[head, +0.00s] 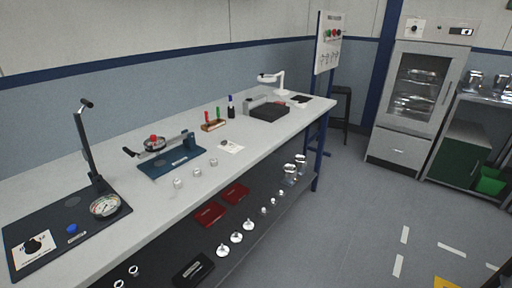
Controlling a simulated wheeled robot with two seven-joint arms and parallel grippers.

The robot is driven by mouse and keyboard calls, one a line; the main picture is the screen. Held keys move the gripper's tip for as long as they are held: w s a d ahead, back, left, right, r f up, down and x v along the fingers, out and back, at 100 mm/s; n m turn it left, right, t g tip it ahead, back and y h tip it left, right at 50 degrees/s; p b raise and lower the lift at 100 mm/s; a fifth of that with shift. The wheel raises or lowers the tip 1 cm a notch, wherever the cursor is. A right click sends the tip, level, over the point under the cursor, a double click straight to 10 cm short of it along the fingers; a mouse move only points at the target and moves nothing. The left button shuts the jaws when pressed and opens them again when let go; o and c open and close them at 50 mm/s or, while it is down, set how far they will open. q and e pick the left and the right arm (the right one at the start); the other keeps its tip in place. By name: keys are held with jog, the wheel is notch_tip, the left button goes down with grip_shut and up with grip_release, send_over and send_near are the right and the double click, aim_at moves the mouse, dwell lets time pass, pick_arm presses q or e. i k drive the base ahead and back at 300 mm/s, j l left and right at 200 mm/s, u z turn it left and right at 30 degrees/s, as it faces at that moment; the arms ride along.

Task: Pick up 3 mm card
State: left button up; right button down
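A small white card (231,146) lies flat on the light workbench (128,192), near its front edge and right of the blue fixture. It has a dark mark on it; any print is too small to read, so I cannot tell whether it is the 3 mm card. Another white card or plate (22,259) with a black knob on it lies on the dark board at the near left. Neither of my grippers is in view.
The dark board (70,213) carries a dial gauge (105,206) and an upright post. A blue fixture (180,161) with small metal cylinders (196,172) in front stands mid-bench. A lower shelf (262,240) holds red boxes and metal parts. The floor (350,222) at right is largely clear.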

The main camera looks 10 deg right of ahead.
aim_at(228, 146)
jog(key=i+l+u, duration=0.35)
jog(key=i+l, duration=0.15)
jog(key=i+l+u, duration=0.15)
jog(key=l, duration=0.2)
jog(key=i+l+u, duration=0.35)
jog(key=l, duration=0.4)
jog(key=i+l+u, duration=0.15)
jog(key=l, duration=0.2)
jog(key=i+l+u, duration=0.15)
jog(key=l, duration=0.3)
